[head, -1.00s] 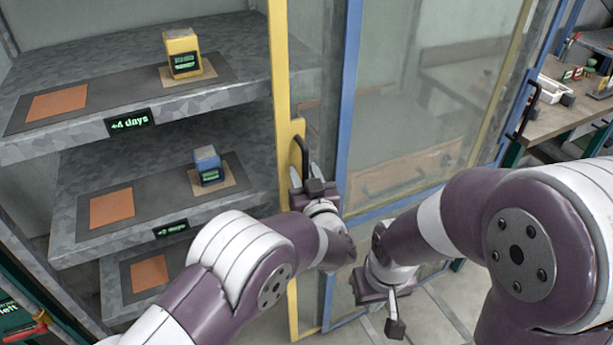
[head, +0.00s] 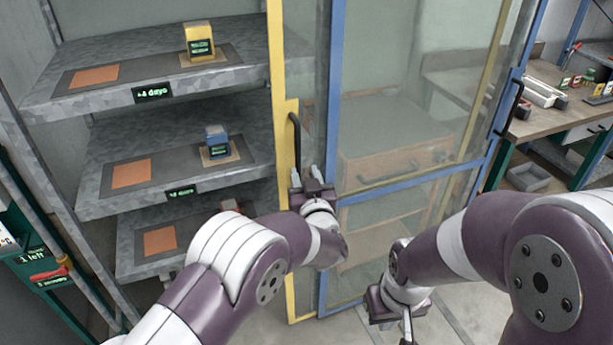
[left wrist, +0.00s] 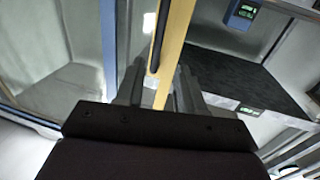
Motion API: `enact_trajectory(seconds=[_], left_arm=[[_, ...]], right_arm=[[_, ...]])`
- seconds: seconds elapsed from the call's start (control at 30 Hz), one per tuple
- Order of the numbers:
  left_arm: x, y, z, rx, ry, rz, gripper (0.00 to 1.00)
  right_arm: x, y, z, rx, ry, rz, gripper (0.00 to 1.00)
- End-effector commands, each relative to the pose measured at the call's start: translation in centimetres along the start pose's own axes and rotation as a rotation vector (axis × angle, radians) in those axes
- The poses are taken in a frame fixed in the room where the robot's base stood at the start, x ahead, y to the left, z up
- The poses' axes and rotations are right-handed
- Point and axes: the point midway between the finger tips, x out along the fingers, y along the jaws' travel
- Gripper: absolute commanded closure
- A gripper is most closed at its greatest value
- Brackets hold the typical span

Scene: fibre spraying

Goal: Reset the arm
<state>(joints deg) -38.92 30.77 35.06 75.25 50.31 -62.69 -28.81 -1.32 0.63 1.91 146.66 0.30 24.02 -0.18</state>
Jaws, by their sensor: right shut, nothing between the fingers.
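My left gripper (head: 309,176) is in front of the yellow-framed sliding door (head: 277,60), by the lower end of its black handle (head: 295,135). In the left wrist view its fingers (left wrist: 155,90) are spread apart with nothing gripped. The yellow frame (left wrist: 172,45) and the handle (left wrist: 161,38) show beyond and between the fingertips; I cannot tell if they touch. My right gripper (head: 407,328) hangs low in front of the blue-framed glass door (head: 333,100), shut and empty, its tips cut off by the lower picture edge.
A workbench (head: 560,115) stands at right. A green-framed panel (head: 30,255) is at far left.

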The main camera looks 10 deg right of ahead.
Motion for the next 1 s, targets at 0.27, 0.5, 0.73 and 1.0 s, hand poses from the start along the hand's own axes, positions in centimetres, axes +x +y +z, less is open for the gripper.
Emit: enact_trajectory(seconds=[0.27, 0.5, 0.73, 1.0], left_arm=[[-0.4, 1.6, 2.5, -0.043, -0.110, 0.082, 0.62], [-12.1, -2.8, 12.1, 0.075, -0.905, 0.385, 0.62], [-25.7, -19.2, 9.3, 0.168, -1.447, 0.256, 0.62], [-29.0, -27.5, 4.3, 0.074, -1.450, 0.082, 0.62]], right_arm=[[0.0, 0.0, 0.0, 0.000, 0.000, 0.000, 1.00], [-1.1, 0.0, -0.1, 0.000, 0.000, 0.000, 1.00], [-2.6, 0.0, -0.3, 0.000, 0.000, 0.000, 1.00], [-3.8, 0.0, -0.4, 0.000, 0.000, 0.000, 1.00]])
